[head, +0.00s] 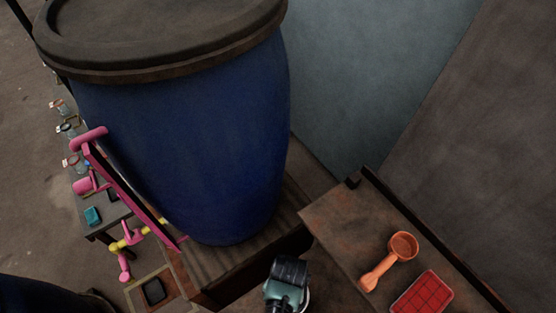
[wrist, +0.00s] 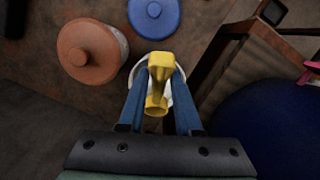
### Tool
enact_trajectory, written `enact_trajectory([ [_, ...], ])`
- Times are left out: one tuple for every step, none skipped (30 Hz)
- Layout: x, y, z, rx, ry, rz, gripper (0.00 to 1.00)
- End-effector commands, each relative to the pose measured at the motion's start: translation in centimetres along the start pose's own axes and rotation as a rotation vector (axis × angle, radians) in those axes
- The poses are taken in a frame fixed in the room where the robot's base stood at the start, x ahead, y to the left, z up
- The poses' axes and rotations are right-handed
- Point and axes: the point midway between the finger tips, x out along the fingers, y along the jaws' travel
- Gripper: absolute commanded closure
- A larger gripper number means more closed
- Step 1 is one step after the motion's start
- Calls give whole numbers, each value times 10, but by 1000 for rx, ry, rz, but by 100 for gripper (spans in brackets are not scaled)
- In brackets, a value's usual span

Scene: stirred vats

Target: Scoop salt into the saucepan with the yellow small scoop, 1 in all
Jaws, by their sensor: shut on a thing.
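In the wrist view my gripper (wrist: 158,82) has its two blue fingers shut on the yellow small scoop (wrist: 158,61). The scoop lies between the fingers, and a round yellow end shows nearer the palm. Behind the scoop is a round white-rimmed vessel (wrist: 134,76), mostly hidden by the scoop and fingers; its contents cannot be made out. In the head view my gripper (head: 287,278) is at the bottom centre, seen from above, with a bit of white rim beside it; the scoop is hidden there. I cannot identify the saucepan or the salt for sure.
An orange-brown lidded pot (wrist: 91,52) and a blue lid (wrist: 154,14) are near the white vessel. A big blue barrel (head: 190,140) stands on a wooden support left of my gripper. An orange scoop (head: 391,259) and a red gridded tray (head: 422,294) lie on the right surface.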

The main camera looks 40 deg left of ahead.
Motion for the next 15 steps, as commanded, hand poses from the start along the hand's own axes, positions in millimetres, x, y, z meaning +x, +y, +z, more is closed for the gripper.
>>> enact_trajectory([
  [10,0,-1,0,0,0,100],
  [13,0,-2,0,0,0,100],
  [17,0,-2,0,0,0,100],
  [20,0,-3,0,0,0,100],
  [22,0,-3,0,0,0,100],
  [26,0,-4,0,0,0,100],
  [29,0,-4,-1,0,0,100],
  [32,0,-4,-1,0,0,100],
  [35,0,-5,-1,0,0,100],
  [38,0,-6,-1,-1,0,100],
  [41,0,-6,-1,-1,0,100],
  [44,0,-6,-1,-1,0,100],
  [46,0,-7,-1,-1,0,100],
  [49,0,-7,0,-1,0,100],
  [53,0,-8,0,-1,0,100],
])
